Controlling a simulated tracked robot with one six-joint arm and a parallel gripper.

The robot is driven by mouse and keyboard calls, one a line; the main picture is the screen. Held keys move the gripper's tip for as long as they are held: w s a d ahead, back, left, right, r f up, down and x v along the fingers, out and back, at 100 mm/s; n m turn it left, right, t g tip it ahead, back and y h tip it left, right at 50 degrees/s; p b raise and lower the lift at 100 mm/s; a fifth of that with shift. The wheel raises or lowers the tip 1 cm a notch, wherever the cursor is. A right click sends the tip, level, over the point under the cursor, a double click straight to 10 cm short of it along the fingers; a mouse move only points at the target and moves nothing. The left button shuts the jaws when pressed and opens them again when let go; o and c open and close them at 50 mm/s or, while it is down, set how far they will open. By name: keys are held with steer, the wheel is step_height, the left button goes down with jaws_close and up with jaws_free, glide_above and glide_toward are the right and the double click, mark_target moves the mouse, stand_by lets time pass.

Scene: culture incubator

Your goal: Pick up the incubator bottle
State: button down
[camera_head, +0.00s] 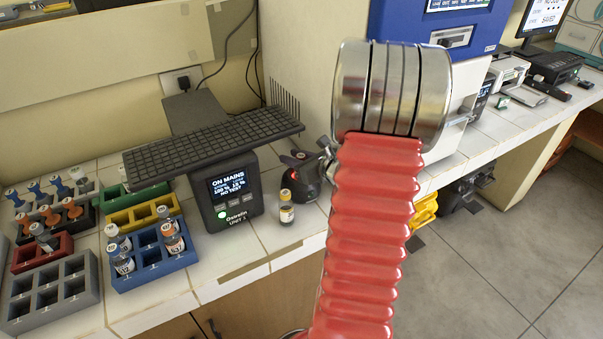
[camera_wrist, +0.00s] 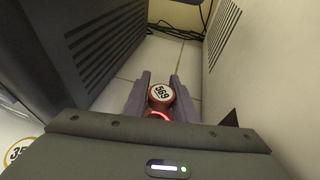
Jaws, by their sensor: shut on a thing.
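A yellow-capped bottle (camera_head: 286,207) stands at the counter's front edge, close to the dark Unit 1 device (camera_head: 226,190). Coloured racks with bottles, including a blue rack (camera_head: 155,257), fill the left.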

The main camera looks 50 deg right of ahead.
steer(key=shift+r, duration=0.1)
step_height(320, 180, up, 7)
steer(key=s+a, duration=0.2)
steer(key=s, duration=1.6)
stand_by(0.5)
